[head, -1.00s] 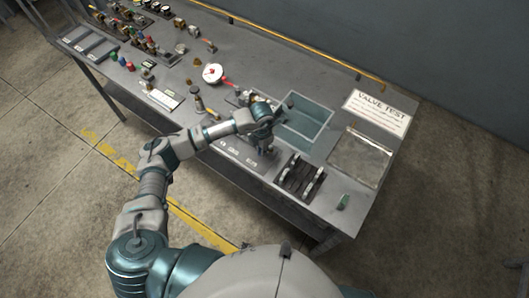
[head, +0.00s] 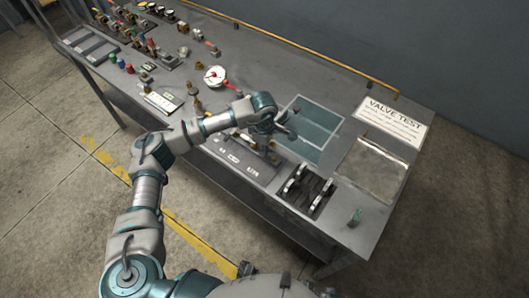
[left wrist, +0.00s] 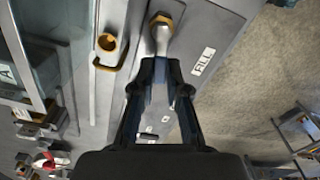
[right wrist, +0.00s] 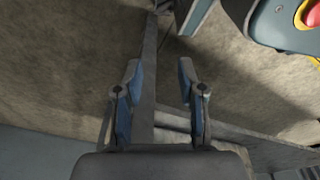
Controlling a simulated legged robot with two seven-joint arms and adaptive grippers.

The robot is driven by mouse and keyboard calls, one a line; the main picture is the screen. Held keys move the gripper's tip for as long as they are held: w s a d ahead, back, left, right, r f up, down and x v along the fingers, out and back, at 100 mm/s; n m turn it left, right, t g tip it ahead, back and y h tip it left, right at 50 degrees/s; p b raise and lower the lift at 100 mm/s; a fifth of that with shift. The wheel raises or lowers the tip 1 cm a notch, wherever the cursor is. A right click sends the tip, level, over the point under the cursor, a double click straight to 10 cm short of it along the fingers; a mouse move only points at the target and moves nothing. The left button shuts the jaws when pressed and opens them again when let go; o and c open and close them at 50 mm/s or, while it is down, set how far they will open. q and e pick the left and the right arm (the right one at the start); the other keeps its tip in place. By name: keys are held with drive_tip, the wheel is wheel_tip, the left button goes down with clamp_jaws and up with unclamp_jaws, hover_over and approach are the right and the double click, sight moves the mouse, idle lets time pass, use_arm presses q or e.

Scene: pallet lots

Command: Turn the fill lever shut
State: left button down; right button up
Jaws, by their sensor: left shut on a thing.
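The fill lever (left wrist: 161,35) shows in the left wrist view as a grey metal handle with an orange end, beside a white FILL label (left wrist: 203,62). My left gripper (left wrist: 165,75) is shut on the lever, with a dark finger on each side of it. In the head view my left gripper (head: 268,150) is over the grey labelled panel (head: 262,175) on the bench, and its wrist hides most of the lever. My right gripper (right wrist: 158,75) shows only in the right wrist view, open and empty, pointing at the concrete floor.
A dial gauge (head: 215,76) and several fittings crowd the bench to the left.

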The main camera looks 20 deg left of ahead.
use_arm(q)
drive_tip(key=m, duration=0.1)
drive_tip(key=w+m+b, duration=0.1)
drive_tip(key=shift+f+m, duration=0.1)
drive_tip(key=shift+m, duration=0.2)
drive_tip(key=shift+w+m+b, duration=0.15)
drive_tip(key=shift+m+b, duration=0.35)
use_arm(e)
drive_tip(key=w+r, duration=0.3)
drive_tip(key=r, duration=0.3)
drive_tip(key=shift+a, duration=0.2)
use_arm(q)
drive_tip(key=shift+r, duration=0.2)
drive_tip(key=c, duration=1.3)
unclamp_jaws()
drive_tip(key=shift+o, duration=0.6)
drive_tip(key=shift+a+f, duration=0.1)
use_arm(e)
drive_tip(key=shift+a, duration=0.1)
use_arm(q)
wheel_tip(320, 180, up, 8)
